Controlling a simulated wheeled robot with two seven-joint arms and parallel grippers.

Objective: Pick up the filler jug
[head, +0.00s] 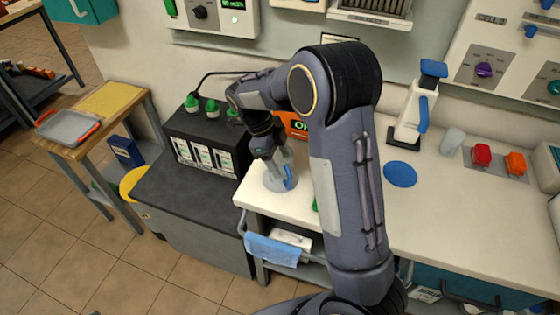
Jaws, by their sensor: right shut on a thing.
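The filler jug (273,182) appears as a pale, translucent grey vessel with a blue part on its right side. It is at the left front corner of the white worktop, and appears upright. My right gripper (268,152) reaches down from above and is shut on the jug's upper part. The gripper hides some of the jug's top, so the exact hold is unclear. I cannot tell if its base touches the worktop. My left gripper is not in view.
Left of the jug, a black battery case (205,140) with green caps stands on a dark grey cabinet (190,190). A white dispenser (415,108) with blue parts, a blue disc (400,174) and a clear cup (452,140) stand right of my arm. The worktop's front right is clear.

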